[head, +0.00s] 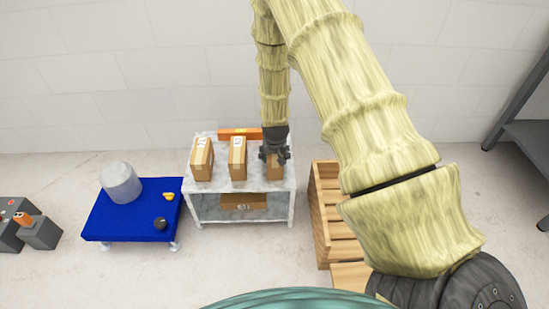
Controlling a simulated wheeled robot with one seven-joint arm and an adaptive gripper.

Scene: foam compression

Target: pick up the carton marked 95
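Three tan cartons stand in a row on a pale marbled table (255,182). The left carton (203,168) and the middle carton (238,167) each carry a white label on top, too small to read surely. My gripper (275,158) points down over the right carton (275,173) and hides its top and any label. The fingers are at the top of this carton; I cannot tell whether they grip it. Another carton with a small label (243,202) lies on the shelf below. I cannot tell which carton is marked 95.
An orange sign (240,134) stands at the table's back edge. A wooden crate (323,225) is close on the right. A blue platform (110,220) at left holds a grey cylinder (121,184), a yellow item (168,197) and a dark round item (160,223). A dark rack (525,130) stands far right.

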